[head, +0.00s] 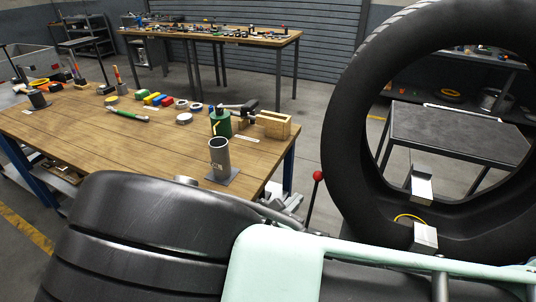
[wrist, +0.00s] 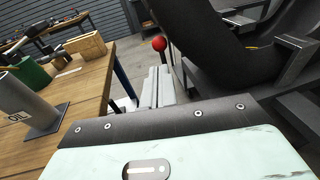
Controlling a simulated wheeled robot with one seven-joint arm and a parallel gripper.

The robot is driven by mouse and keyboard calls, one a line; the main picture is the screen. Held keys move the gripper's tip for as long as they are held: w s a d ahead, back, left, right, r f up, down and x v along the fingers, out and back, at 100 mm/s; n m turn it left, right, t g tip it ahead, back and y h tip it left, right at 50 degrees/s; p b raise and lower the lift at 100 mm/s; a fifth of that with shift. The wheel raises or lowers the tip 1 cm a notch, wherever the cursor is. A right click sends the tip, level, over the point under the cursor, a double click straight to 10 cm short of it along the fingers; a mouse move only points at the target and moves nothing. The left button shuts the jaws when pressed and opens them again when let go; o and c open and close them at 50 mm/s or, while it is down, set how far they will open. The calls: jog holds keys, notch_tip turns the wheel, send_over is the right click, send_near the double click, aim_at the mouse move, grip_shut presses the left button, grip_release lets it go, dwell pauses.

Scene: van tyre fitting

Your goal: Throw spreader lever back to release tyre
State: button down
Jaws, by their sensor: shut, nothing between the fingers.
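The spreader lever is a thin dark rod with a red ball knob (head: 318,175), standing near upright left of the tyre. The knob also shows in the wrist view (wrist: 159,43). The black tyre (head: 345,130) stands upright at right, with two bright metal spreader hooks (head: 424,236) at its lower inner rim. In the wrist view my gripper (wrist: 158,72) shows as two pale grey fingers side by side, shut and empty. Its tips appear just below the red knob, with no clear contact. Most of the rod is hidden in the wrist view.
A wooden workbench (head: 75,130) at left holds a grey oil tube (head: 219,158), a green can (head: 221,123) and tools. A dark table (head: 455,140) stands behind the upright tyre. Floor shows between bench and tyre.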

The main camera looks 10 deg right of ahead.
aim_at(315, 178)
jog(key=p+x, duration=0.2)
jog(key=x, duration=0.5)
jog(key=shift+w+d, duration=0.25)
jog(key=shift+w+d+f, duration=0.15)
jog(key=shift+w+d, duration=0.3)
jog(key=shift+x, duration=0.95)
jog(key=shift+w+a, duration=0.1)
jog(key=shift+a, duration=0.05)
